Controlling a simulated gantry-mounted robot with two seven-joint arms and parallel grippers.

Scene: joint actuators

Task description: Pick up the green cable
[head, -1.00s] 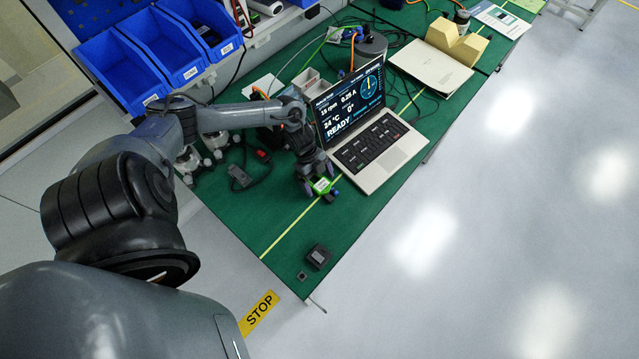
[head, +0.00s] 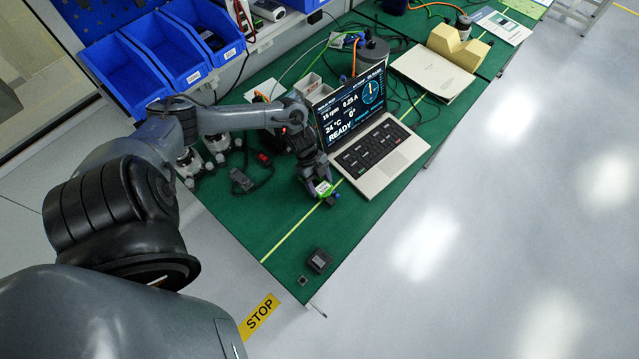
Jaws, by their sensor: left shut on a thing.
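My left gripper (head: 322,190) points down over the green bench mat in front of the laptop's left corner. It is shut on a small green piece (head: 323,187) with a pale top, at or just above the mat. I cannot tell whether this piece belongs to a cable. A thin green cable (head: 318,51) runs at the back of the bench, behind the laptop, towards a green and purple part near a grey cylinder. My right gripper is not in view.
An open laptop (head: 380,155) stands close to the right of my left gripper. A black device with a red part (head: 242,180) lies to the left. A small dark box (head: 319,260) is near the front edge. Blue bins (head: 170,50) hang behind. The front of the mat is mostly clear.

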